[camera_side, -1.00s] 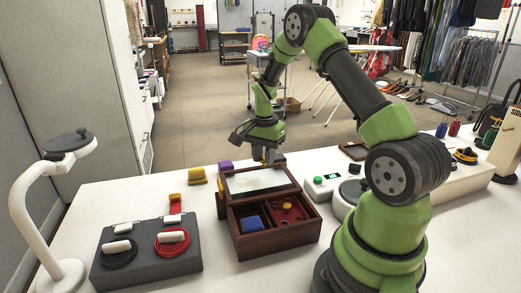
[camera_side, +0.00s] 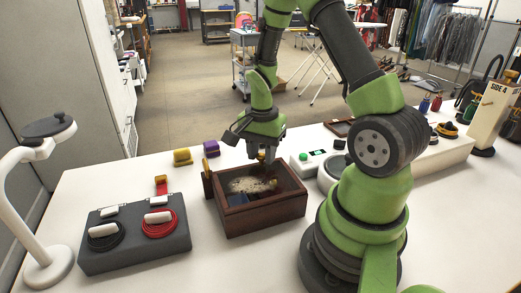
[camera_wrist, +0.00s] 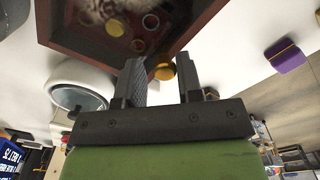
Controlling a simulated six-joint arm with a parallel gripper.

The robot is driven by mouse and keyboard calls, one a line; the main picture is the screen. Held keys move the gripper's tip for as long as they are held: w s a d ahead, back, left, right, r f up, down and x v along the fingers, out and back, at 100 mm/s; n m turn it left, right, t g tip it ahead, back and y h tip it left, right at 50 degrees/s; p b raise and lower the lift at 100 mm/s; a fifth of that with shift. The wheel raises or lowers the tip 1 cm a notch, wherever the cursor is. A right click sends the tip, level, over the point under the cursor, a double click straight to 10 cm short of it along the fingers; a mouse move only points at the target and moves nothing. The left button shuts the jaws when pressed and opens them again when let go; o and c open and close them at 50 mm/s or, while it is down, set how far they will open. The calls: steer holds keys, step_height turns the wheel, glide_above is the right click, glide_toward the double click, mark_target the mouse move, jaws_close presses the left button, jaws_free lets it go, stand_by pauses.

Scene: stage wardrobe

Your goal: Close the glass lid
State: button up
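The dark wooden box (camera_side: 265,220) stands on the white table, in front of my gripper. Its glass lid (camera_side: 250,185) lies down over the box, flat or nearly flat, with mottled reflections in the pane. A blue item shows dimly beneath the glass. My gripper (camera_side: 262,158) is over the back edge of the box. In the wrist view the gripper (camera_wrist: 162,75) has its two fingers apart. A small brass knob (camera_wrist: 164,72) shows between the fingertips, beside the box rim (camera_wrist: 120,62); I cannot tell whether they touch it.
A grey block with black and red cables (camera_side: 140,248) and a white lamp (camera_side: 42,200) stand at left. Yellow (camera_side: 182,156) and purple (camera_side: 211,147) blocks sit behind the box. A green-button device (camera_side: 304,157) is close at right. The table front is bare.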

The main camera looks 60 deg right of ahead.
steer(key=shift+o, duration=1.3)
steer(key=shift+r, duration=0.2)
step_height(320, 180, up, 10)
steer(key=shift+f, duration=0.25)
steer(key=s+a+r+n+t+y, duration=0.1)
steer(key=s+a+r+n+t, duration=0.2)
steer(key=a+r+n, duration=0.3)
steer(key=s+a+r+n+t+y, duration=0.1)
steer(key=s+a+r+n+t, duration=0.3)
steer(key=a+n, duration=0.4)
step_height(320, 180, up, 2)
steer(key=shift+s+a+r, duration=0.1)
steer(key=shift+s+a, duration=0.75)
steer(key=shift+a, duration=0.1)
